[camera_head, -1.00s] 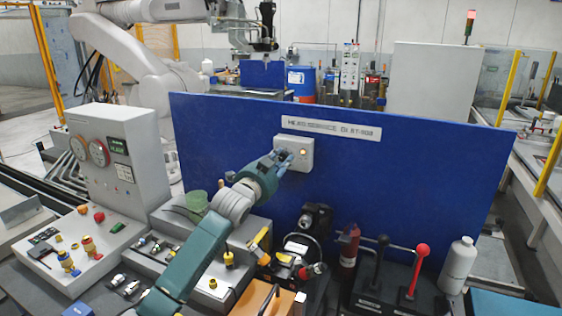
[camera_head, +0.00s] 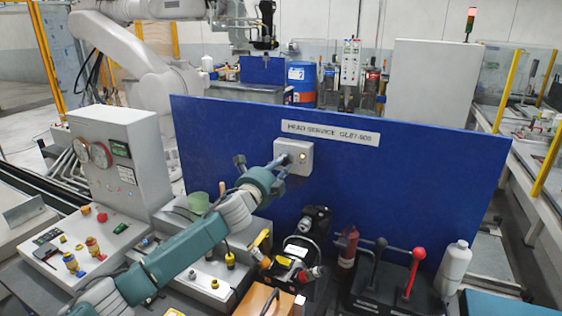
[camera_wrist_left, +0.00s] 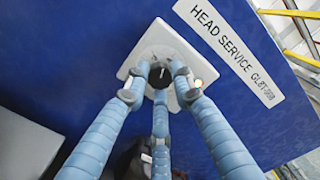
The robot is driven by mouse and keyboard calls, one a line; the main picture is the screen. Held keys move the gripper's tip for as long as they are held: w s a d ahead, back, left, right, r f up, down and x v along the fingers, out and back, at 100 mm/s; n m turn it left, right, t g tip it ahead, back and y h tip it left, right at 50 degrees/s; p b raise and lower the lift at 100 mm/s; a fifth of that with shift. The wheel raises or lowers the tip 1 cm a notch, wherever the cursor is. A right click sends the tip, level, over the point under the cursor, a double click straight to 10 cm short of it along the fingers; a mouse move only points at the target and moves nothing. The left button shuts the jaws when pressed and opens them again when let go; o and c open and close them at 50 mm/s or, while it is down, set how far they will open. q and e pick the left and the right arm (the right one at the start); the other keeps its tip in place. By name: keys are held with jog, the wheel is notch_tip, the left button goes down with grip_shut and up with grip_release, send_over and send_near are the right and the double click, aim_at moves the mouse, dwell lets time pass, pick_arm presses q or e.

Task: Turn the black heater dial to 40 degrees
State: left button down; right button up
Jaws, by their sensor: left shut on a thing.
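The black heater dial (camera_wrist_left: 160,76) sits on a white square control box (camera_head: 305,153) fixed to the blue panel (camera_head: 400,175). In the left wrist view the dial shows a pale pointer mark, and the box (camera_wrist_left: 150,50) looks tilted in the picture. My left gripper (camera_head: 283,162) is at the dial, its three blue-grey fingers closed around it; they also show in the left wrist view (camera_wrist_left: 160,84). In the head view the fingers largely hide the dial. Degree markings are too small to read. My right gripper is not in view.
A small lit amber lamp (camera_head: 303,156) is on the box, right of the dial. A white label (camera_head: 330,133) is above it. Below stand a black valve unit (camera_head: 315,220), a red cylinder (camera_head: 347,246), levers (camera_head: 416,270) and a white bottle (camera_head: 455,265).

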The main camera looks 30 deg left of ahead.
pick_arm(q)
jog(key=m+p, duration=0.1)
jog(key=m, duration=0.3)
jog(key=shift+f+m+p, duration=0.1)
jog(key=shift+m+p, duration=0.3)
dwell(0.4)
jog(key=c, duration=1.5)
grip_release()
jog(key=shift+a, duration=0.1)
jog(key=shift+o, duration=0.2)
jog(key=s, duration=1.2)
jog(key=shift+d, duration=0.35)
